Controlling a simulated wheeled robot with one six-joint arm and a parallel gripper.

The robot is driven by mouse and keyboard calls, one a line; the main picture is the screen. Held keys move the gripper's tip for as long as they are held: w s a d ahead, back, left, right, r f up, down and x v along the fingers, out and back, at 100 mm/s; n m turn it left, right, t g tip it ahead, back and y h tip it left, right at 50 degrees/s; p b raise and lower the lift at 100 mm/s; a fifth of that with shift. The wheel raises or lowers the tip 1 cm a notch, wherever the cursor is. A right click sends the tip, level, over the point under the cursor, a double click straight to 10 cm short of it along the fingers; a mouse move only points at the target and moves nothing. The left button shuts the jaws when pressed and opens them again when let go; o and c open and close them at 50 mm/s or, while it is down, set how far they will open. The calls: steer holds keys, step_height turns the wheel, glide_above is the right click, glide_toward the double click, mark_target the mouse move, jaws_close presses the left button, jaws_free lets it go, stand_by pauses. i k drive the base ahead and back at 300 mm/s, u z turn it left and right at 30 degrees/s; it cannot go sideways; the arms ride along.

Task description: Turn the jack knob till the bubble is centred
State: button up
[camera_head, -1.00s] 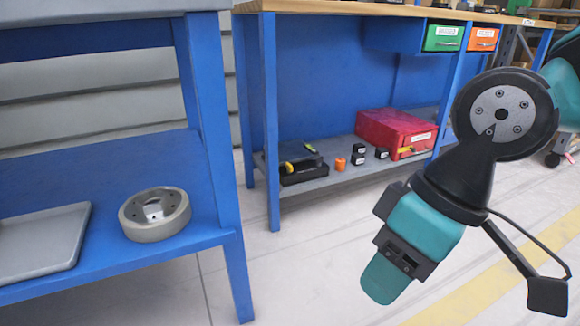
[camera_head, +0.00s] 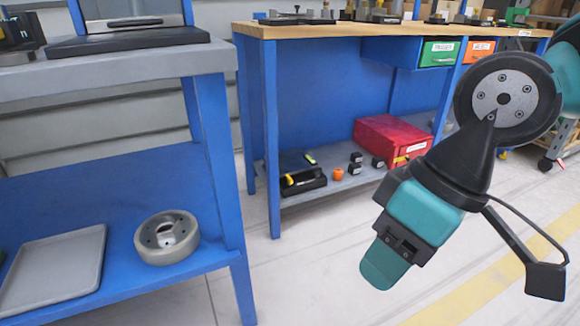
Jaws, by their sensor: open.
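My gripper (camera_head: 381,262) hangs at the right of the head view, in front of the open floor and pointing down to the left. It is apart from the benches, and I see nothing held in it. Its fingers are seen from one side, so the gap between them hardly shows. I cannot make out a jack knob or a bubble level in this view. Parts of devices show on the bench tops, but they are cut off by the upper edge of the picture.
A blue bench (camera_head: 215,130) with a grey top stands at left; its lower shelf holds a grey tray (camera_head: 52,268) and a round metal ring (camera_head: 167,238). A wood-topped bench (camera_head: 310,32) stands behind, with a red case (camera_head: 390,135) below. Floor between bench and arm is clear.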

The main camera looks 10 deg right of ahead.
mark_target(289, 180)
steer(key=z, duration=0.15)
steer(key=i, duration=1.25)
steer(key=u, duration=0.3)
